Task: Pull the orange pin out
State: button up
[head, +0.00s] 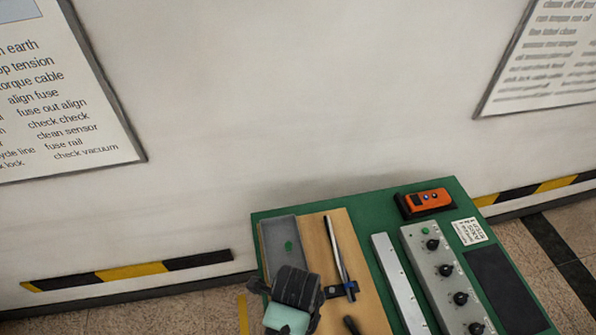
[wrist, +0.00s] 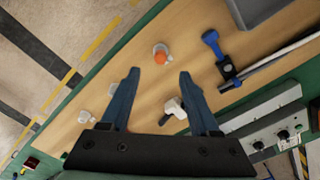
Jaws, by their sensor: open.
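The orange pin (wrist: 160,57) shows in the wrist view as a small round orange head. It sits in a pale collar (wrist: 161,46) on the wooden board (wrist: 120,62). My gripper (wrist: 159,75) is open and empty. Its two dark blue fingers point toward the pin, which appears just beyond the fingertips and between them; the exact gap in depth is hard to tell. In the head view my gripper (head: 290,290) is over the wooden board, and the pin cannot be seen there.
A white and black fitting (wrist: 173,110) is near the right finger. A blue-handled clamp (wrist: 212,45) and a metal rod (wrist: 280,58) lie to the right. A grey tray (head: 268,240) is at the board's back. An orange device (head: 428,200) and a knobbed control box (head: 440,262) stand right.

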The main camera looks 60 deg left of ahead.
notch_tip(320, 180, down, 8)
jog(key=shift+f, duration=0.1)
dwell(0.4)
grip_shut()
dwell(0.4)
